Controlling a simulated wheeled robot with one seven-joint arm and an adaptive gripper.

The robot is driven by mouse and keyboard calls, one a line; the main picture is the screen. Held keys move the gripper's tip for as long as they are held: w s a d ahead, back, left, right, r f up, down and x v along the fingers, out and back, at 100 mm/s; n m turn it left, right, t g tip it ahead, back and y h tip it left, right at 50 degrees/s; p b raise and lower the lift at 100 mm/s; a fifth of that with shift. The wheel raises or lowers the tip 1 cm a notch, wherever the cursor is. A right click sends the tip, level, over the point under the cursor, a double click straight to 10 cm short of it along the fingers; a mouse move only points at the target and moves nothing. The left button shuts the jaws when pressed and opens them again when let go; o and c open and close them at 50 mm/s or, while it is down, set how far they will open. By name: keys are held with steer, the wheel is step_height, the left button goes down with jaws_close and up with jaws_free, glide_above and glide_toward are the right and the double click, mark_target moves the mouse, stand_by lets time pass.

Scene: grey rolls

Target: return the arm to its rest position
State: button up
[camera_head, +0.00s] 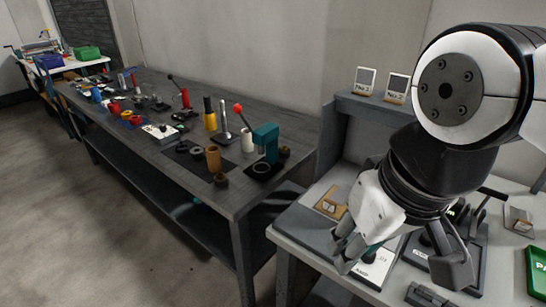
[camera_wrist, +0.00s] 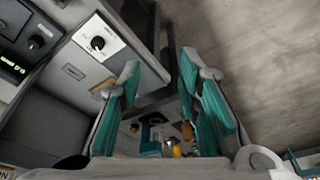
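My gripper (camera_head: 402,268) hangs at the end of my bent arm, above the grey workstation at the right of the head view. In the wrist view my gripper (camera_wrist: 159,68) shows two teal-padded fingers spread apart with nothing between them. Past the fingers lie the floor, the edge of the workstation and part of a bench with small items. In the head view the gripper and wrist hide part of the workstation top. Whether the fingers clear the things below them by much cannot be told.
The workstation (camera_head: 300,226) holds a white card with a black knob (camera_head: 373,262), a lever device (camera_head: 478,215) and a green box (camera_head: 537,272). A low wall with two small signs (camera_head: 364,80) stands behind. A long dark bench (camera_head: 228,196) with several tools runs left. The floor (camera_head: 60,220) is open.

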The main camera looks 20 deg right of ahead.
steer(key=shift+t, duration=0.6)
step_height(320, 180, up, 6)
steer(key=p, duration=0.4)
steer(key=shift+f, duration=0.25)
stand_by(0.8)
